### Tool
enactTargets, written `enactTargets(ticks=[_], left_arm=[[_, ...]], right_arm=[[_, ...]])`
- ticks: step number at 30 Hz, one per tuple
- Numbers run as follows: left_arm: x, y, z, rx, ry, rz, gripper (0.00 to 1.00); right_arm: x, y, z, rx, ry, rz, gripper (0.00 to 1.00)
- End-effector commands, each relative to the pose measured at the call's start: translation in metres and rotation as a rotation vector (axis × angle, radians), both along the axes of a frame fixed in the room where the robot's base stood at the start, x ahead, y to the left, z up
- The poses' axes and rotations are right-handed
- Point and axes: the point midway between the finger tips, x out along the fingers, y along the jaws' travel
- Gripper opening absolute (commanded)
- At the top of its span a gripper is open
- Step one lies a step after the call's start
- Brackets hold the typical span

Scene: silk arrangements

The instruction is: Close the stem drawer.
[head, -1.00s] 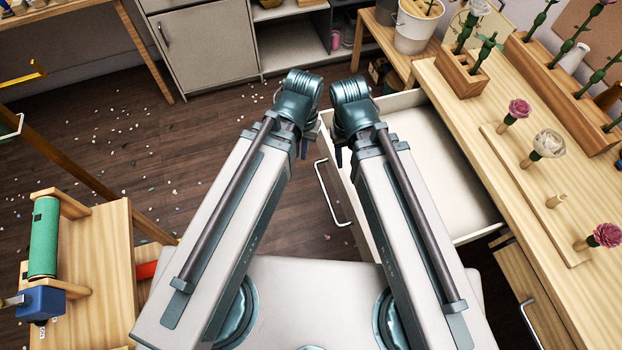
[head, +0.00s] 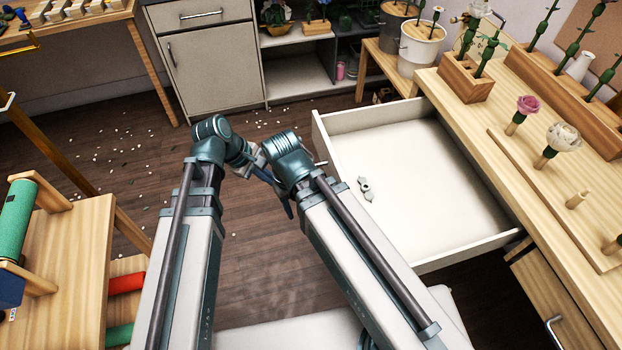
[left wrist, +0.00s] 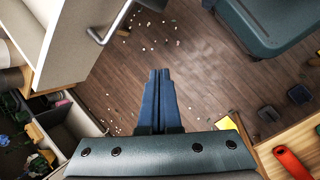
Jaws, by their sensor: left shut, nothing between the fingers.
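The stem drawer (head: 340,121) stands pulled out from the wooden workbench, right of centre in the head view. Its inside is white, with a small grey metal piece (head: 366,188) on its floor. Its front panel and handle are largely hidden behind my right arm. The left wrist view shows a pale panel (left wrist: 75,40) with a metal handle (left wrist: 110,24) at the upper left. My left gripper (left wrist: 158,72) is shut and empty, pointing over the floor, apart from that handle. In the head view, my two grippers overlap left of the drawer; the right gripper's jaws are unclear.
The workbench (head: 470,125) along the right bears flower stems in wooden holders. A wooden stand with a green roll (head: 15,215) is at left. Floor left of the drawer is clear except for scattered bits.

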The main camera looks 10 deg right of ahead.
Motion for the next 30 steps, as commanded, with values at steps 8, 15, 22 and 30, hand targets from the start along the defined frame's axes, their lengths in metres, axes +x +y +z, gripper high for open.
enactTargets(ticks=[8,15,22,30], left_arm=[[0.016,-0.030,-0.001,-0.154,0.138,0.252,0.00],[0.029,-0.061,0.007,-0.305,0.325,0.489,0.00],[0.035,-0.077,0.015,-0.383,0.444,0.613,0.00],[0.035,-0.085,0.005,-0.385,0.450,0.618,0.00]], right_arm=[[0.000,0.000,-0.017,0.000,0.000,0.000,0.50],[0.000,0.000,-0.028,0.000,0.000,0.000,0.50],[0.000,0.000,-0.032,0.000,0.000,0.000,0.50],[0.000,0.000,-0.043,0.000,0.000,0.000,0.50]])
